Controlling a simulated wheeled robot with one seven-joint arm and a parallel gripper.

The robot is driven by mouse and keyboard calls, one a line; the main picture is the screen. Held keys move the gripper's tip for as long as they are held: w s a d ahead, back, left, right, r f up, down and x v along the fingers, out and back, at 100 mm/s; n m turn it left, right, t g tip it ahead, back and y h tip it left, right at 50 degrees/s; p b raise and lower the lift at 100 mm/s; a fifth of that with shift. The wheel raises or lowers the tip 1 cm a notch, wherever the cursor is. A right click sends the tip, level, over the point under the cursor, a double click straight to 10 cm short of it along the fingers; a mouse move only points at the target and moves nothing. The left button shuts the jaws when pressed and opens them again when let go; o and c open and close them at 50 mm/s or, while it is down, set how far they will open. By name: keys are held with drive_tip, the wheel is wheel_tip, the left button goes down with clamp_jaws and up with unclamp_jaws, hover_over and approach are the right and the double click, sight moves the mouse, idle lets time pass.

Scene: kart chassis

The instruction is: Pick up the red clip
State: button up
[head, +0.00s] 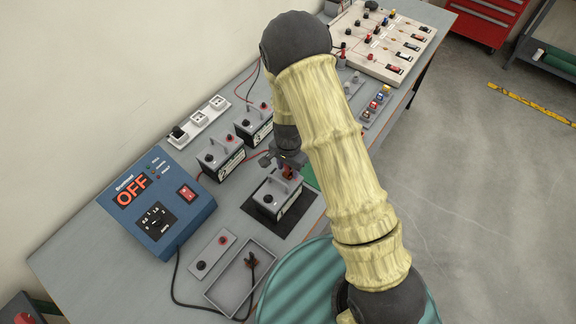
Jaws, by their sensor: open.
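A small red piece (288,173), which looks like the red clip, shows at the back of the nearest battery (283,202). It is partly hidden by my gripper (284,163), so I cannot tell whether it is clamped on a terminal. My gripper points down directly over this red piece, with its jaws open. The view is too small to tell whether the jaws touch it or stand around it. The battery sits on a black mat (306,215) on the grey bench.
A blue charger (158,205) reading OFF stands at left. Two more batteries (220,158) and a power strip (201,117) stand behind. A grey tray (214,292) holding a dark clip and cable lies in front. A switch board (385,40) is at the far end.

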idle(0.5)
clamp_jaws()
wheel_tip(320, 180, up, 10)
drive_tip(key=b, duration=0.2)
drive_tip(key=shift+b, duration=0.4)
drive_tip(key=shift+f, duration=0.1)
idle(0.4)
